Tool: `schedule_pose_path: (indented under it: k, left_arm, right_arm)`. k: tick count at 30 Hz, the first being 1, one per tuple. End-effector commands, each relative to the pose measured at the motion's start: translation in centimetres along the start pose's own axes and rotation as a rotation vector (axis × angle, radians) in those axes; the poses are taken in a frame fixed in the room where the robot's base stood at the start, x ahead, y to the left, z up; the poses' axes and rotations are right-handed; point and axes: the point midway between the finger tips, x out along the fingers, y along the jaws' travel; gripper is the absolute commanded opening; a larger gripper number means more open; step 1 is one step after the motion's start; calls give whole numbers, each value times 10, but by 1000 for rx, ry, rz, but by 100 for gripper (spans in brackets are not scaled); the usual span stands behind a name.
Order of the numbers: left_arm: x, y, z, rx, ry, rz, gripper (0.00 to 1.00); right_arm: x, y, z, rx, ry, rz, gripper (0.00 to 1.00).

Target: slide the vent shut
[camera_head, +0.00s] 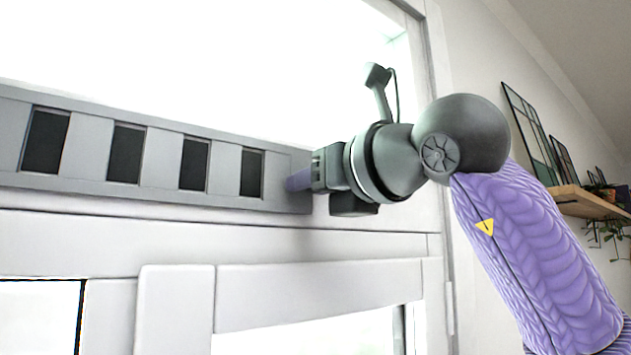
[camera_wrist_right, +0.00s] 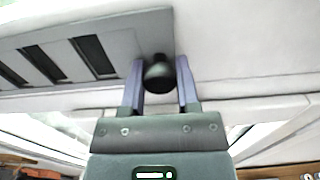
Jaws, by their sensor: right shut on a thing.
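The vent (camera_head: 90,150) is a long grey strip mounted across the white frame in the head view. Several of its dark slots show open between light grey slats. In the right wrist view the vent (camera_wrist_right: 125,35) runs in from the upper left, with a dark round knob (camera_wrist_right: 158,73) at its right end. My right gripper (camera_wrist_right: 159,88) has its purple fingers on both sides of the knob and is shut on it. In the head view my right gripper (camera_head: 298,180) is at the vent's right end, and the knob is hidden there. My left gripper is not in view.
A white door or window frame (camera_head: 300,240) surrounds the vent, with bright glass above and panes below. A wooden shelf (camera_head: 585,203) with plants and framed pictures hang on the wall at the right, behind my right arm.

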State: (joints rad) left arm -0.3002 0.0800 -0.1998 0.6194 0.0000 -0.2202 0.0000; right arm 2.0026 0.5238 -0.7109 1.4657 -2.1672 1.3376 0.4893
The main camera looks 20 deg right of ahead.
Motion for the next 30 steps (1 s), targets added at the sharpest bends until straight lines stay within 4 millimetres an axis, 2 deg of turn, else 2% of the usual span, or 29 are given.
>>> schedule_pose_path:
  k: [16,24,30]
  left_arm:
    - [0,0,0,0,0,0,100]
    - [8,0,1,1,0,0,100]
    - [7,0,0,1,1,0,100]
  right_arm:
    - [-1,1,2,0,-6,0,0]
    - [-1,33,1,-2,-8,3,0]
    - [-1,35,2,0,-8,2,0]
